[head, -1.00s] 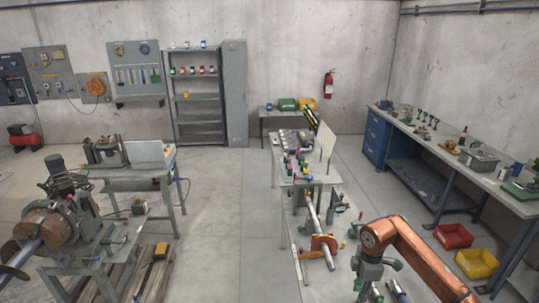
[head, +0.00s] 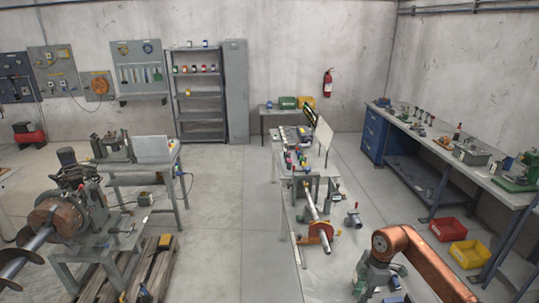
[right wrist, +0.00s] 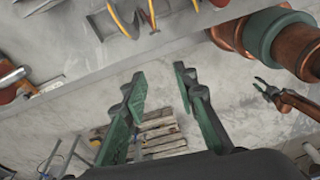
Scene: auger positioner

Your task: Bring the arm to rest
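My copper-coloured right arm (head: 430,262) comes in from the lower right in the head view. It bends down at the elbow beside the work table. Its gripper is not clear there. In the right wrist view my right gripper (right wrist: 160,82) shows two dark green fingers, spread apart, with nothing between them. They hang in front of a wooden pallet on the floor. My left gripper is outside the head view. A small copper-and-green jawed shape at the right of the right wrist view may be it, but I cannot tell.
A narrow work table (head: 296,192) holding a rod and small parts stands left of my right arm. A large auger (head: 28,250) sits on a stand at the left, by a wooden pallet (head: 158,276). Red (head: 448,229) and yellow (head: 470,253) bins lie at right. Floor between the stands is clear.

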